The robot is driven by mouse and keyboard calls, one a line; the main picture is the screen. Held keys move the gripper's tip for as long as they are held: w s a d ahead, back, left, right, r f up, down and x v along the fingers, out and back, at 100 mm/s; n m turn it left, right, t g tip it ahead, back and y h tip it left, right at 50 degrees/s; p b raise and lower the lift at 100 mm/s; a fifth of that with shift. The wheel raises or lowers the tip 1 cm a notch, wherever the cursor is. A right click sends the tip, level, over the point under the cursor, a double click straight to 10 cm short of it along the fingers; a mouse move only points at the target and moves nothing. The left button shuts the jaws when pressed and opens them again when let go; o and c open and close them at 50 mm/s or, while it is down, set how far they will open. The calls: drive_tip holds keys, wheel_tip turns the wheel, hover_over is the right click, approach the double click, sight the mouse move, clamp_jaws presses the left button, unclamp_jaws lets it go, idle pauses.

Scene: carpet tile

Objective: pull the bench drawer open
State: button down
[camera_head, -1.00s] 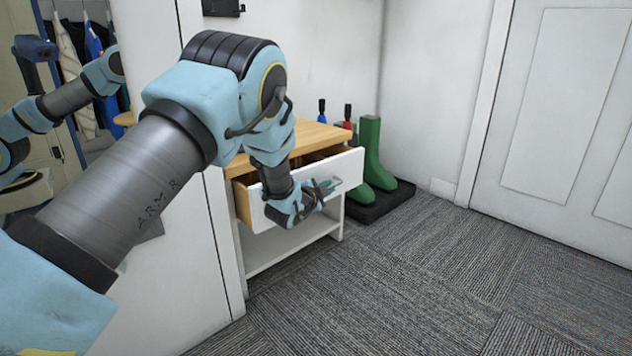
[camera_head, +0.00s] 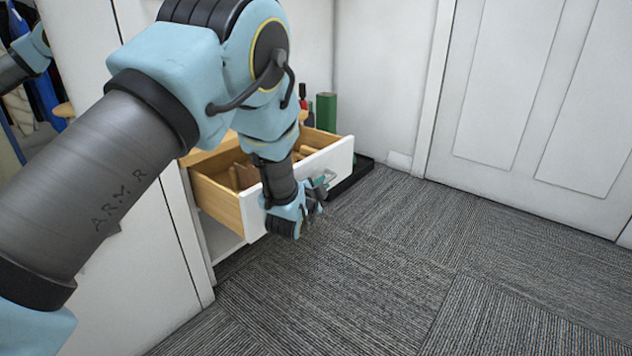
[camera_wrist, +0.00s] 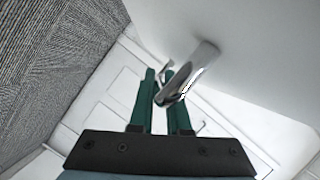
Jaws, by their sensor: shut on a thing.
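The bench drawer (camera_head: 225,205) stands well out from the white bench, with wooden sides and a white front. Brown wooden items (camera_head: 243,176) lie inside it. My gripper (camera_head: 322,181) is at the outer face of the drawer front. In the wrist view my gripper (camera_wrist: 163,88) has its green fingers close together on the metal drawer handle (camera_wrist: 190,75), which sticks out from the white front (camera_wrist: 265,50). My arm hides part of the drawer front and the bench top in the head view.
Green boots (camera_head: 326,112) stand on a black tray (camera_head: 352,176) beyond the drawer. A white wall (camera_head: 150,250) stands at left. A white panelled door (camera_head: 510,90) is at the right. The grey carpet (camera_head: 390,270) in front is clear.

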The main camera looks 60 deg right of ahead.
drive_tip(key=shift+s, duration=0.1)
drive_tip(key=c, duration=0.9)
unclamp_jaws()
drive_tip(key=p+v, duration=0.3)
drive_tip(key=v, duration=0.8)
drive_tip(key=shift+d+p, duration=0.1)
drive_tip(key=shift+p, duration=0.2)
